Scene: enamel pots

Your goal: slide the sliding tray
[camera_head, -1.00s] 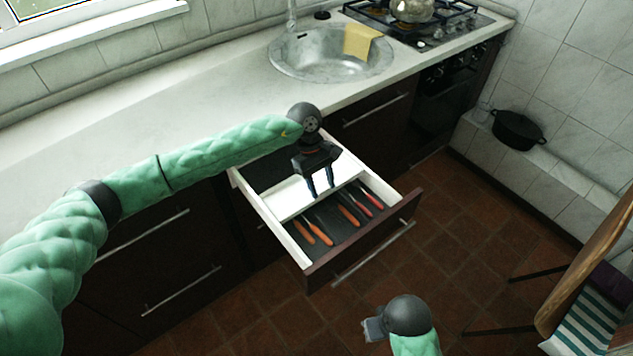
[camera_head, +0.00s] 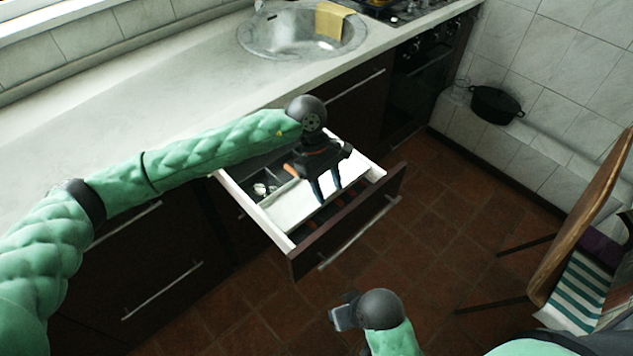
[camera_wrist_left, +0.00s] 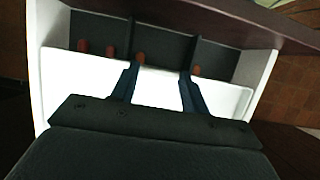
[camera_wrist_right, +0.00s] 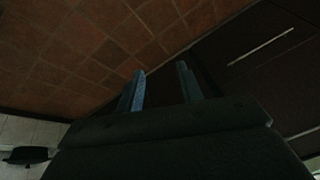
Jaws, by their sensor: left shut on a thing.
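The white sliding tray (camera_head: 293,209) lies across the open drawer (camera_head: 223,180), over the front part of its compartments. It also shows in the left wrist view (camera_wrist_left: 155,90). My left gripper (camera_head: 330,193) reaches down into the drawer, shut on the sliding tray; its fingers (camera_wrist_left: 160,69) stand apart at the tray's front side. The exact grip point is hard to see. My right gripper (camera_head: 343,313) is open and empty, low in front of the drawer, its fingers (camera_wrist_right: 160,70) apart over the floor.
Orange-handled utensils (camera_wrist_left: 140,57) show at the front of the drawer, partly covered by the tray. Small metal items (camera_head: 262,189) lie in the uncovered rear compartments. The counter with the sink (camera_head: 300,35) stands behind.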

